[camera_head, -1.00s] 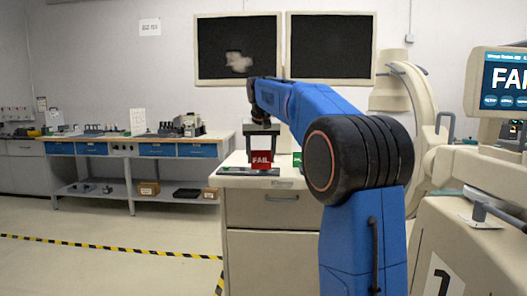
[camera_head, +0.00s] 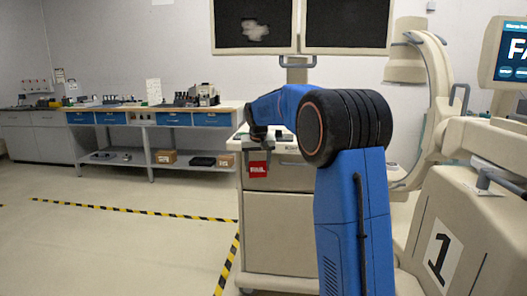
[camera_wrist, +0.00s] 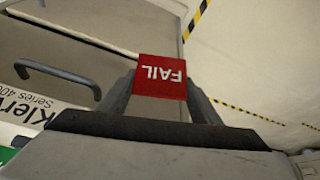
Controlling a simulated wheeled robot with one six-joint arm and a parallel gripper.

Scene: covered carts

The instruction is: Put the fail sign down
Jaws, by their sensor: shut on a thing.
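The fail sign (camera_head: 258,169) is a small red plate with white "FAIL" lettering. My gripper (camera_head: 258,157) is shut on it and holds it in the air in front of the cart's drawer face, below the level of the cart top. In the wrist view the sign (camera_wrist: 161,77) sits between the two fingers of my gripper (camera_wrist: 160,92), its lettering upside down. The beige cart (camera_head: 285,232) stands behind the sign. Much of the cart's top is hidden by my blue arm.
A drawer handle (camera_wrist: 55,70) shows close to my gripper in the wrist view. A large beige machine (camera_head: 450,225) marked "1" stands at the right. A workbench (camera_head: 150,120) stands along the back wall. The floor (camera_head: 110,245) at the left is clear, with yellow-black tape.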

